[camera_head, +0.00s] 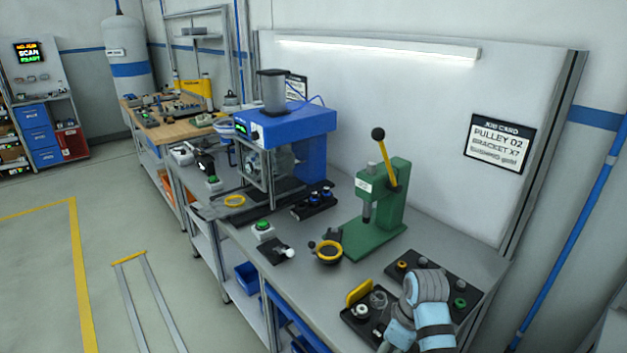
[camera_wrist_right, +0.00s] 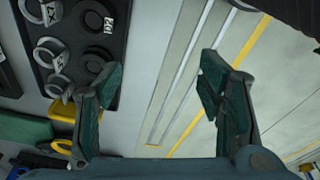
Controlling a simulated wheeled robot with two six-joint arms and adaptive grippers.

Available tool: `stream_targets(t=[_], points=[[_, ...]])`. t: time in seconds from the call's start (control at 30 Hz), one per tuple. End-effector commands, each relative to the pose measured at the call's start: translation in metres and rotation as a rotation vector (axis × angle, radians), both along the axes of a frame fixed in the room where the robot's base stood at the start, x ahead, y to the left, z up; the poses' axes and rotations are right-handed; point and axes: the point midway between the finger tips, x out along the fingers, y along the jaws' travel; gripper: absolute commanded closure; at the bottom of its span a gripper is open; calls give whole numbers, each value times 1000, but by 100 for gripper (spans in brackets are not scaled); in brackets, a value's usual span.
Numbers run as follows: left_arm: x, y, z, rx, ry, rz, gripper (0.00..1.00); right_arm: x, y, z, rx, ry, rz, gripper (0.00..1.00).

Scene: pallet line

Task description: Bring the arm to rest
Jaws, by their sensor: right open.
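My right arm (camera_head: 430,311), light blue and grey, enters the head view at the lower right, over the front right of the workbench. Its fingers are hidden there. In the right wrist view my right gripper (camera_wrist_right: 155,105) shows two dark green fingers spread wide apart with nothing between them. Beyond the gap are the bench edge and the floor. My left gripper is in neither view.
The grey workbench (camera_head: 310,283) carries a green press (camera_head: 389,210), a blue machine (camera_head: 300,128) and, near my arm, a black parts tray (camera_head: 457,284). A tray with labelled rings (camera_wrist_right: 78,45) lies left of the fingers in the wrist view. Floor (camera_head: 50,270) is clear at left.

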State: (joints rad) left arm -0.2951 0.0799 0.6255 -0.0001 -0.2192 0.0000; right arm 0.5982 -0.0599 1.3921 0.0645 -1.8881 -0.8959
Motion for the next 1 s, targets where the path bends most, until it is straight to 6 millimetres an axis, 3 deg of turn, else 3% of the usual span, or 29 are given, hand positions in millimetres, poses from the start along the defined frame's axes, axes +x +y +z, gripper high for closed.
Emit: stream_targets(t=[0.27, 0.53, 0.77, 1.0], points=[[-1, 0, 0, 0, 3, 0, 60, -46, -24, -41, -14, -22, -199, 38], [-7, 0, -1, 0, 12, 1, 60, -123, -52, -74, -33, -73, -468, 38], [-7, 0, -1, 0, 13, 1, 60, -195, -70, -76, -32, -127, -668, 38], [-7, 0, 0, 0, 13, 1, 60, -261, -79, -52, -5, -182, -837, 38]])
